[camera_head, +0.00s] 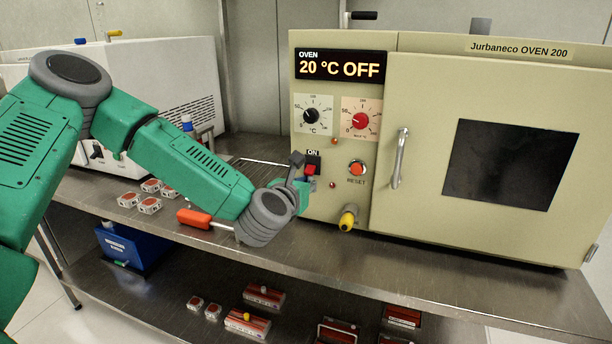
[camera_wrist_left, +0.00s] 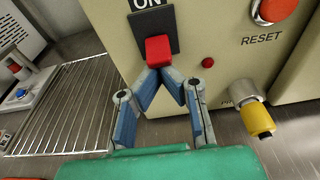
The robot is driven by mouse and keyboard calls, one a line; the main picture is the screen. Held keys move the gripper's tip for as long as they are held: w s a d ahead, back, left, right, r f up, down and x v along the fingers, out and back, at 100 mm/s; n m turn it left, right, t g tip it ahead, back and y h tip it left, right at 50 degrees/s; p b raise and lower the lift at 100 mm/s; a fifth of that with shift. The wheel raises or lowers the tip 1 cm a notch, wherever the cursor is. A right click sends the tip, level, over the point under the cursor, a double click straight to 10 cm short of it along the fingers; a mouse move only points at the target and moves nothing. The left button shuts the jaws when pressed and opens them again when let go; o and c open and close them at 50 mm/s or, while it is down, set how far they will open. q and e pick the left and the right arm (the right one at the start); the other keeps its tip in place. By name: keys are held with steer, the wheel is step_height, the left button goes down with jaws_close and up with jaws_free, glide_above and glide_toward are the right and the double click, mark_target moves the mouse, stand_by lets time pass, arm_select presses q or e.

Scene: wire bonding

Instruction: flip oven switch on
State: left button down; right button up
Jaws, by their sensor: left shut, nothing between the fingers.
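The beige oven (camera_head: 440,190) stands on the steel bench, and its display (camera_head: 341,66) reads "20 °C OFF". The red oven switch (camera_head: 311,169) sits under the "ON" label on the front panel, and it also shows in the left wrist view (camera_wrist_left: 159,50). My left gripper (camera_head: 299,162) is at the switch. In the left wrist view the left gripper's fingertips (camera_wrist_left: 161,72) meet just below the red switch, with nothing between them. I cannot tell whether they touch it. My right gripper is not in view.
A red RESET button (camera_head: 357,168), a yellow-tipped knob (camera_head: 348,218) and the door handle (camera_head: 399,158) are right of the switch. A wire rack (camera_wrist_left: 65,110) lies left of the oven. An orange-handled tool (camera_head: 194,218) and small boxes (camera_head: 149,204) lie on the bench.

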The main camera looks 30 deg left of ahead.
arm_select(q)
steer(key=r+g+p, duration=0.1)
steer(key=g+p, duration=0.1)
steer(key=p, duration=0.2)
steer(key=r+g+h+p, duration=0.1)
steer(key=g+p, duration=0.1)
steer(key=p, duration=0.3)
steer(key=shift+s+d+r, duration=0.1)
steer(key=shift+s+r, duration=0.1)
steer(key=shift+r, duration=0.2)
steer(key=shift+g+p, duration=0.35)
steer(key=shift+g, duration=0.25)
steer(key=shift+f+b, duration=0.35)
steer(key=shift+r, duration=0.1)
